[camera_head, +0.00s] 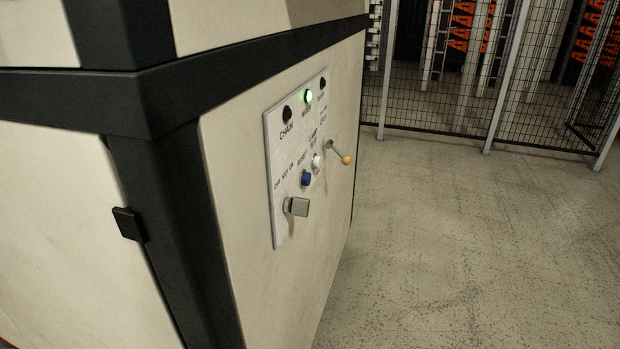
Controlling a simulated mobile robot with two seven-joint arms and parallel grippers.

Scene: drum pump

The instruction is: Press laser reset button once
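A white control panel (282,215) is mounted on the side of a cream machine cabinet with dark edges. On it, a blue button (306,178) sits in the middle under a label that seems to read "RESET". A white button (316,161) is just to its upper right. A grey key switch (297,206) is at the lower left. A green lamp (308,97) glows at the top between two dark round fittings, the left one (287,113) marked "CHAIN". I cannot make out a laser label. Neither of my grippers shows in this view.
A lever with an orange ball tip (346,159) sticks out at the panel's right. The cabinet's dark corner post (180,220) stands to the left. The concrete floor (450,240) to the right is clear up to a wire mesh fence (440,100).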

